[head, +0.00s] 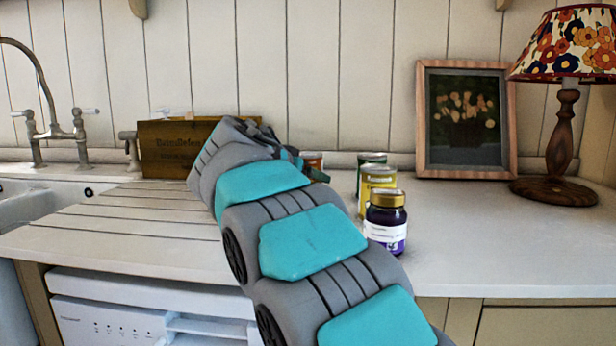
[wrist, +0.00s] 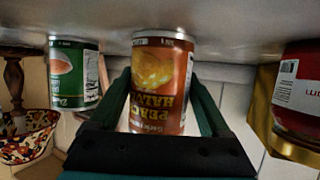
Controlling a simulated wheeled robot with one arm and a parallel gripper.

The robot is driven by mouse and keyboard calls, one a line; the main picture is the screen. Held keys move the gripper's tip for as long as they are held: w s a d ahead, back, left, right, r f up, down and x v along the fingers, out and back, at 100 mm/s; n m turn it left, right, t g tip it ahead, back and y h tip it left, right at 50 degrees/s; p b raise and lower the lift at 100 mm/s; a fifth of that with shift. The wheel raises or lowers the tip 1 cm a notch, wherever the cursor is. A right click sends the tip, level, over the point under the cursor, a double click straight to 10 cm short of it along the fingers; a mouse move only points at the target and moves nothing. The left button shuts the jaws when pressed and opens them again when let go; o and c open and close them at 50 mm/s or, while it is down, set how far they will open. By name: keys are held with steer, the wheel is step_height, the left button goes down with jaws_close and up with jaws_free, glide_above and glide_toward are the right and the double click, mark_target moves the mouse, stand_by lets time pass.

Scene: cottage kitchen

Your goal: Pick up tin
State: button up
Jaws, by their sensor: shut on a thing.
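The tin is brown-orange with a peach picture and "Peach Halves" lettering, and shows upside down in the wrist view (wrist: 158,75). My gripper (wrist: 160,88) has one finger on each side of this tin and is shut on it. The tin's base looks to be at or very near the counter surface; I cannot tell if there is a gap. In the head view only a small orange-brown part of the tin (head: 314,158) shows behind my gripper (head: 312,172), and my arm hides the rest.
A green tin (head: 371,160), a yellow tin (head: 378,180) and a purple-labelled jar (head: 386,222) stand right of my arm. A red jar (wrist: 300,92) is on the wrist view's right. A wooden box (head: 170,150), framed picture (head: 465,120) and lamp (head: 562,130) stand behind.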

mark_target(308, 154)
jaws_close()
steer(key=shift+r, duration=0.1)
step_height(308, 154, up, 8)
steer(key=shift+f+p, duration=0.1)
steer(key=shift+p, duration=0.35)
steer(key=shift+r+p, duration=0.3)
steer(key=shift+r, duration=0.6)
